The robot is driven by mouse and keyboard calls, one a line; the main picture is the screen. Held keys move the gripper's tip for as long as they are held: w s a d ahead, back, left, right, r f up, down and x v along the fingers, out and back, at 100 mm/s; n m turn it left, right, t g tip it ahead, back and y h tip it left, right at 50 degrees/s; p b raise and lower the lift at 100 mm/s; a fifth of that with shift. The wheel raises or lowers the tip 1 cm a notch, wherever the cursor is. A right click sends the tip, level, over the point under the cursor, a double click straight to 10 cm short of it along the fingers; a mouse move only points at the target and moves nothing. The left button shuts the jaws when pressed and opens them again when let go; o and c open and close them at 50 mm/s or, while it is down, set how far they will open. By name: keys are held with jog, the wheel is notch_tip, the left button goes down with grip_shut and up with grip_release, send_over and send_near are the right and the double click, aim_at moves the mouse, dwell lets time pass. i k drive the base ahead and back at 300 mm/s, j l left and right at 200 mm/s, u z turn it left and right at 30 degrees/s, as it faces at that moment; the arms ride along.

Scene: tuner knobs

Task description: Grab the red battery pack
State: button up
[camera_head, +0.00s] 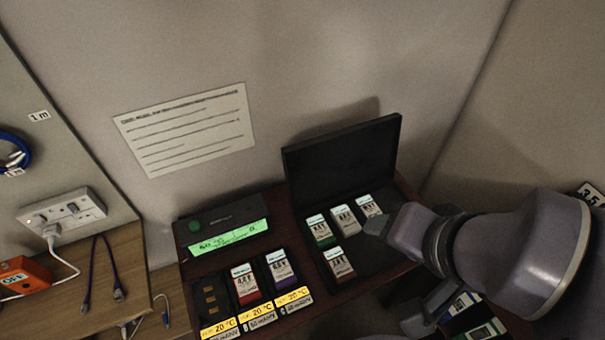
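A battery pack with a white label and a red lower part (245,285) stands in the middle bay of the charger (210,290) at the lower centre. A purple pack (280,268) is in the bay to its right, and the left bay is empty. My gripper (396,275) is at the right, beside the black case and well away from the red pack. Its two fingers appear spread apart with nothing between them. Part of the gripper is hidden behind my wrist.
The open black case (342,160) holds several packs, including a green one (320,230) and a brownish one (338,262). A display unit with a green screen (228,235) stands behind the charger. More packs (483,330) show beneath my arm.

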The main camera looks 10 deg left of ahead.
aim_at(248, 289)
jog(key=j+u, duration=0.2)
jog(key=u, duration=1.35)
jog(key=i+l+u, duration=0.1)
